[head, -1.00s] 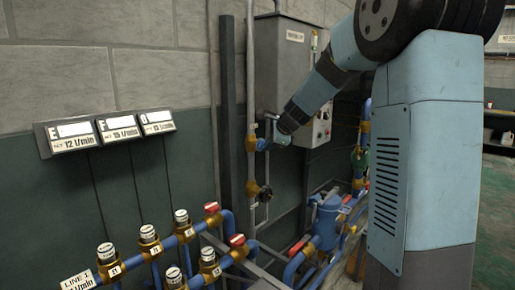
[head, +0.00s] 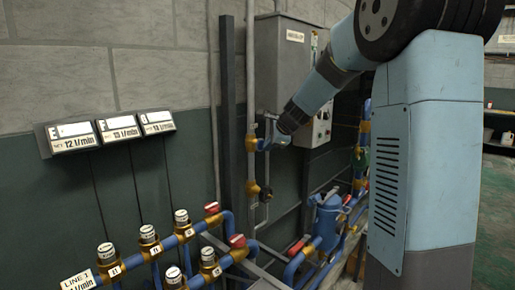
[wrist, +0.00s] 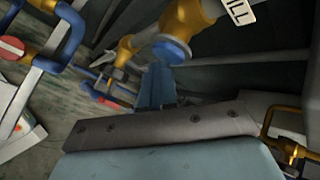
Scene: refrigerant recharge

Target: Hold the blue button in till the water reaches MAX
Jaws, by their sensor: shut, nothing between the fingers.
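The blue button (wrist: 172,52) is a round blue cap on a brass fitting in the wrist view, beside a white tag that ends in "ILL". My gripper (wrist: 158,72) is shut and empty. Its blue fingers end right at the button, and I cannot tell whether they press it in. In the head view my gripper (head: 274,128) is at the brass and blue pipework under a grey tank (head: 281,65), with its fingertips hard to make out. A narrow sight gauge (head: 314,42) stands on the tank's right side. The water level and MAX mark are too small to read.
Several valves and blue pipes (head: 187,232) fill the lower left. A blue canister (head: 327,222) stands below my arm. Three flow displays (head: 106,131) hang on the wall. Upright pipes (head: 251,90) run close beside my gripper. Bent brass tubing (wrist: 288,145) shows at the wrist view's right.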

